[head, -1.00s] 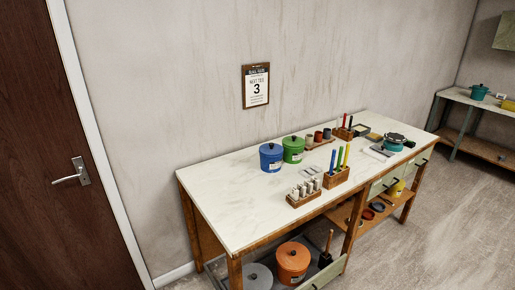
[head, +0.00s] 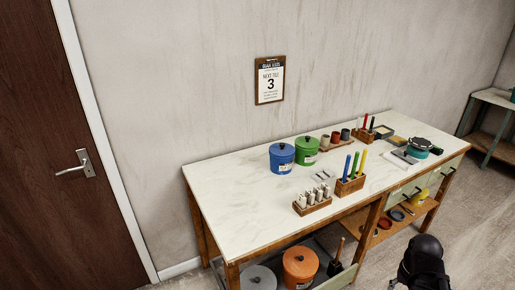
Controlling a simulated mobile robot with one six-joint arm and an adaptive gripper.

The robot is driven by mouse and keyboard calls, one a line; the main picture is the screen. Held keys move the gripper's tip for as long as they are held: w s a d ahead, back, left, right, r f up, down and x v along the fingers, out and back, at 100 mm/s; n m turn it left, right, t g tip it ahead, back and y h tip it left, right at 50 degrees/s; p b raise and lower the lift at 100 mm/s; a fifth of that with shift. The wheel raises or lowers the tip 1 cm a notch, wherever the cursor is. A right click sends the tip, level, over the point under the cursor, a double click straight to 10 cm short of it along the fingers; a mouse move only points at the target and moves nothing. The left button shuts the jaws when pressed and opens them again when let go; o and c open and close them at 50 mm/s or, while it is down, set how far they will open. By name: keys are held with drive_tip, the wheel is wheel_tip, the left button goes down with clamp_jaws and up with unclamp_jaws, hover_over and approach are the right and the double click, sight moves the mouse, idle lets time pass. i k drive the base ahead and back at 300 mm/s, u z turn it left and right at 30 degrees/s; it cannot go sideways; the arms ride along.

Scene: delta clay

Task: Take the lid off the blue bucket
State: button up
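The blue bucket (head: 282,160) stands upright on the white-topped workbench (head: 232,205), near its back edge. Its blue lid (head: 282,148) with a dark knob is on it. A green lidded bucket (head: 306,152) stands close at its right. My gripper (head: 422,270) shows as a dark shape at the bottom right, in front of the bench and well away from the blue bucket. Its fingers cannot be made out.
A wooden block of white-topped tools (head: 313,202) and a block with coloured sticks (head: 349,185) stand in front of the buckets. A teal pot (head: 418,148) is at the right. The bench's left end is clear. An orange bucket (head: 300,266) sits below.

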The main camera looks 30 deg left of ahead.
sight(281, 149)
drive_tip(key=u, duration=0.6)
drive_tip(key=i, duration=0.8)
drive_tip(key=u, duration=0.4)
